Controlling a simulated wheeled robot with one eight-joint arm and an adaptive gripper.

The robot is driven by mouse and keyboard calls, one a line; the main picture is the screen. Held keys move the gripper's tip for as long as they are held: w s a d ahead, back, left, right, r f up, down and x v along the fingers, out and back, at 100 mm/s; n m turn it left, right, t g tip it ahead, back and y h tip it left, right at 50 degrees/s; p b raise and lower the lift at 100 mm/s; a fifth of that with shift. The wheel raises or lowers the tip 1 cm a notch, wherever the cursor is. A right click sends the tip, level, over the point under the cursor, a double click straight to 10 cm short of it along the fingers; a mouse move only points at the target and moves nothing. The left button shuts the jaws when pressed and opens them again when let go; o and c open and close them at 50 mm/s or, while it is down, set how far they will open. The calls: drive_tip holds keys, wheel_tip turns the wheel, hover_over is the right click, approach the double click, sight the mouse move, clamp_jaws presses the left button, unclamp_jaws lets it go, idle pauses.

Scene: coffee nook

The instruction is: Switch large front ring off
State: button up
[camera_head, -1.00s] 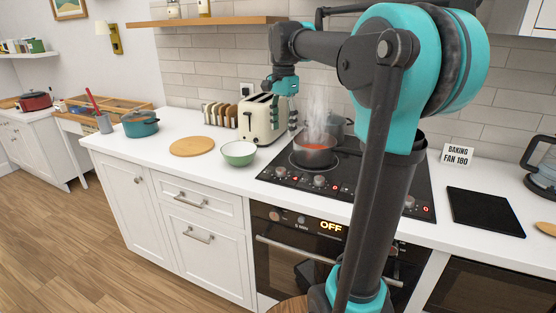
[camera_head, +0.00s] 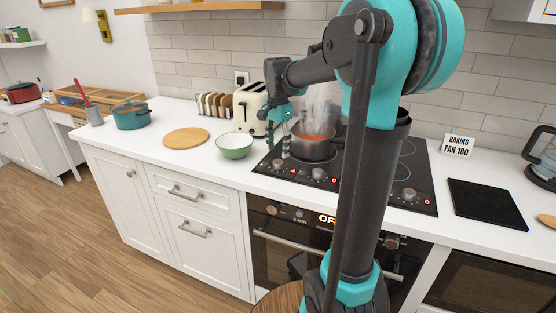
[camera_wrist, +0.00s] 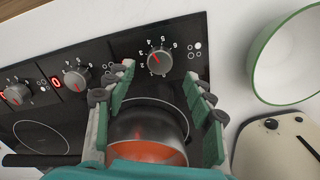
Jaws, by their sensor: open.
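The black hob (camera_head: 425,178) has a row of round control knobs along its front edge. In the wrist view, the nearest knob (camera_wrist: 160,60) has a red pointer and numbers around it; a middle knob (camera_wrist: 77,80) and a far-left knob (camera_wrist: 16,95) are beyond it. A red 0 display (camera_wrist: 57,83) glows beside the middle knob. My gripper (camera_head: 278,143) is open and empty, low over the hob's front left. In the wrist view, its fingers (camera_wrist: 160,85) spread either side of the nearest knob's line, apart from it. Which knob serves the large front ring is unclear.
A steaming pot (camera_head: 313,147) with orange-red contents stands on a ring right beside my gripper. A toaster (camera_head: 250,108) and a green-white bowl (camera_head: 234,146) are to the left. The oven (camera_head: 290,255) is below. My arm hides part of the hob.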

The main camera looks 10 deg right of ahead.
sight(278, 161)
drive_tip(key=shift+f, duration=2.55)
drive_tip(key=shift+c, duration=0.6)
drive_tip(key=c, duration=1)
drive_tip(key=shift+c, duration=0.2)
